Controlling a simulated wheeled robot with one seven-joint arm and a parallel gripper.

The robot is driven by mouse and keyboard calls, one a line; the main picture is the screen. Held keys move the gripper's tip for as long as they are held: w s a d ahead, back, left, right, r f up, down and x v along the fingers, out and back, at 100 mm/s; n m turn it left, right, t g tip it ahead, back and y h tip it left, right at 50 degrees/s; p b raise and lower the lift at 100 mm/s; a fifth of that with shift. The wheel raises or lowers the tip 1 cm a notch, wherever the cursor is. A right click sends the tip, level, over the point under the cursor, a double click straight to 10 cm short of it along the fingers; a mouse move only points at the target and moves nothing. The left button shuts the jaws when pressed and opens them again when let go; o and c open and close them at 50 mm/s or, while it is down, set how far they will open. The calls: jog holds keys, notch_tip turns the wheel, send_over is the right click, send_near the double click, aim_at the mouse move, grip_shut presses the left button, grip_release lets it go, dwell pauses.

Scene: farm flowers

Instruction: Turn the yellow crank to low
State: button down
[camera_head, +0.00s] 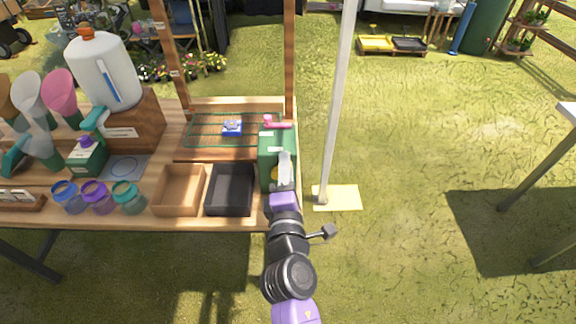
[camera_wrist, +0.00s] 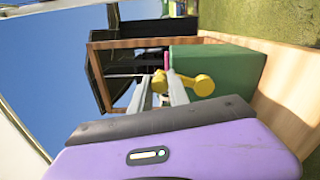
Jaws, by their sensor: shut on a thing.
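The yellow crank (camera_wrist: 203,85) sticks out from the side of a green box (camera_wrist: 222,62). Its knob end (camera_wrist: 159,80) lies between the fingers of my gripper (camera_wrist: 166,88), which is shut on it. Only a sliver of the yellow crank (camera_head: 273,174) shows there; the fingers hide the rest. Any low or high marks on the box are too small or hidden to read.
A pale post (camera_head: 337,110) stands close right of my arm.

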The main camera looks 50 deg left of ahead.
jog(key=shift+s+a+r, duration=0.1)
jog(key=shift+s, duration=0.05)
jog(key=c, duration=1.3)
grip_release()
jog(key=p+v, duration=0.2)
jog(key=v, duration=0.5)
jog(key=shift+s+d, duration=0.25)
jog(key=shift+d, duration=0.1)
